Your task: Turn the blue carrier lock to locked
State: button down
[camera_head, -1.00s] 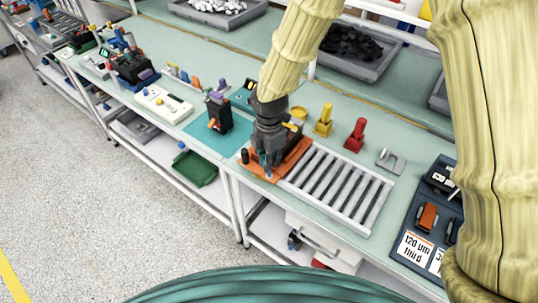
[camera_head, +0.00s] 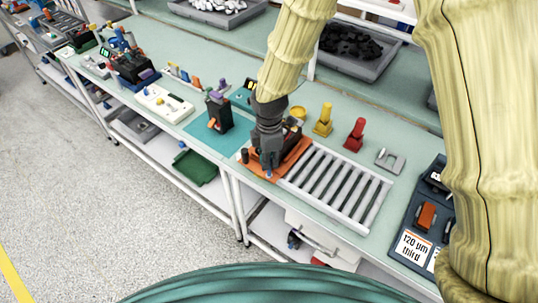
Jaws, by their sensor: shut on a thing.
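The blue carrier lock (camera_head: 269,174) shows as a small blue spot at the front of the orange carrier (camera_head: 252,167), just left of the grey roller rack. My gripper (camera_head: 268,168) points down over the carrier, with its fingertips at the blue lock. The fingers are closed together on the lock and hide most of it. Whether the lock is turned is too small to tell. A dark block (camera_head: 291,138) sits on the carrier behind my gripper.
The roller rack (camera_head: 364,217) stands directly right of the carrier. Yellow (camera_head: 323,121) and red (camera_head: 355,136) upright pieces stand behind it. A teal mat (camera_head: 196,127) with a dark device (camera_head: 219,112) lies to the left. Bare bench shows around the grey bracket (camera_head: 389,161).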

dwell(0.3)
jog(key=shift+m, duration=1.2)
jog(key=shift+p, duration=0.3)
jog(key=shift+m, duration=1)
jog(key=shift+m+p, duration=0.4)
jog(key=shift+m, duration=0.6)
jog(key=shift+m, duration=1)
jog(key=shift+p, duration=0.35)
